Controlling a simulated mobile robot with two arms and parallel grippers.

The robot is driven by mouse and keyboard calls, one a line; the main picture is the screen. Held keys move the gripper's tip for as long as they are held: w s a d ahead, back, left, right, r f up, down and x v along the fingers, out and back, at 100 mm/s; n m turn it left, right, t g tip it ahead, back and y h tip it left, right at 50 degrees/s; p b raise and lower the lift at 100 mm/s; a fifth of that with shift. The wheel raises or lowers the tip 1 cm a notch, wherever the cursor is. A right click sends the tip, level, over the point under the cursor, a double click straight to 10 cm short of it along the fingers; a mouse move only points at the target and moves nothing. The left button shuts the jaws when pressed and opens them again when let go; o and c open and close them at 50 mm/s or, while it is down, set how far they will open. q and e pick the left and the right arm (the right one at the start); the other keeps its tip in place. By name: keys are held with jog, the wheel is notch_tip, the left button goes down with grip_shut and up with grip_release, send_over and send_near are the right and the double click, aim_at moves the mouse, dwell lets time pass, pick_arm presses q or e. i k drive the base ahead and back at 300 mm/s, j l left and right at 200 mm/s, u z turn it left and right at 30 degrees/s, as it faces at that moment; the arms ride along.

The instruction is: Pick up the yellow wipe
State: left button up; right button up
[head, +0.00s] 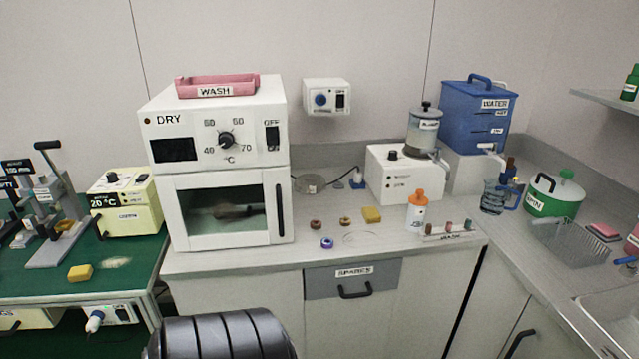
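Two small yellow pieces are in the head view, and I cannot tell for sure which is the wipe. One yellow piece (372,215) lies on the grey counter, left of the orange-capped bottle. The other yellow piece (80,272) lies on the green bench top at the left, near its front edge. Both look like small thick pads and lie uncovered. Neither of my grippers is in view.
A white drying oven (215,165) stands left on the counter (290,262). A white-orange bottle (417,210), small rings (327,243) and a small rack (448,233) stand near the yellow piece. A blue water tank (480,115) and green-white pot (552,195) are right.

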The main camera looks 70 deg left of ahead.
aim_at(370, 214)
jog(key=u, duration=1.75)
